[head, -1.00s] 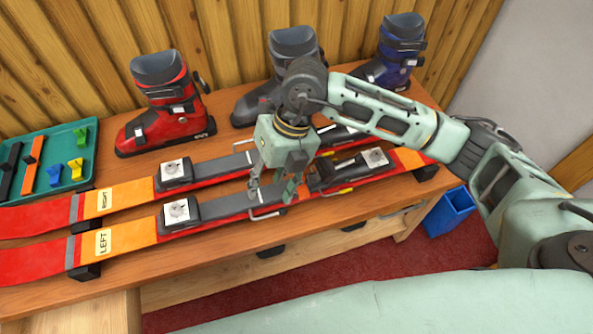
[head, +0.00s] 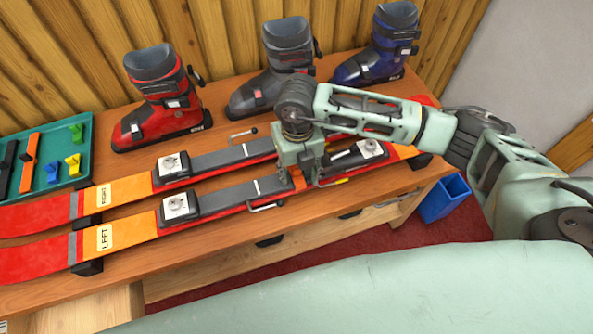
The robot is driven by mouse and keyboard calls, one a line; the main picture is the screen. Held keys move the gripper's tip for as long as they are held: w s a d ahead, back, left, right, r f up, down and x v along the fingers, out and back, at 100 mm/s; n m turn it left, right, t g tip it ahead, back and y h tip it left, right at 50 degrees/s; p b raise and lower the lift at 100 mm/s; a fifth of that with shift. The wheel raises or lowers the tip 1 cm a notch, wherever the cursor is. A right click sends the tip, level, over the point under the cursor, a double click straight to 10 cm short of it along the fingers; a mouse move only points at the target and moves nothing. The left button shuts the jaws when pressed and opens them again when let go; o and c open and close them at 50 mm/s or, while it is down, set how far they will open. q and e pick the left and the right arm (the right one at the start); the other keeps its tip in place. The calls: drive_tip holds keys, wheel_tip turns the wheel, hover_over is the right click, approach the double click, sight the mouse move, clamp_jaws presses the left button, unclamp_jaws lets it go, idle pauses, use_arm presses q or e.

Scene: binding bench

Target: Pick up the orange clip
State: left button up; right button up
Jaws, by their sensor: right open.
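A small orange patch (head: 299,181) shows on the left ski (head: 140,240), right beside my right gripper. It may be the orange clip or the ski's own orange surface; I cannot tell. My right gripper (head: 309,183) is open and points down at the left ski, between its front and rear binding parts. The gripper body and fingers hide part of both skis there. A long orange strip (head: 29,163) lies in the green tray (head: 80,124) at the left. My left gripper is not in view.
The tray also holds a blue clip (head: 53,171), a yellow clip (head: 73,162) and a green clip (head: 77,132). Red (head: 160,110), grey (head: 275,75) and blue (head: 380,50) boots stand behind the skis. A blue bin (head: 445,199) is below the bench's right end.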

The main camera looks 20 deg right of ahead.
sight(299, 177)
drive_tip(key=shift+c, duration=0.4)
clamp_jaws()
drive_tip(key=shift+r, duration=0.4)
drive_tip(key=r, duration=0.1)
drive_tip(key=r+b, duration=0.1)
drive_tip(key=r, duration=0.1)
drive_tip(key=shift+s+d+r, duration=0.1)
drive_tip(key=shift+s+r, duration=0.1)
drive_tip(key=shift+r, duration=0.05)
drive_tip(key=s+d+r+p, duration=0.2)
drive_tip(key=s+d+r, duration=0.3)
drive_tip(key=s+r, duration=0.5)
drive_tip(key=shift+r, duration=1.4)
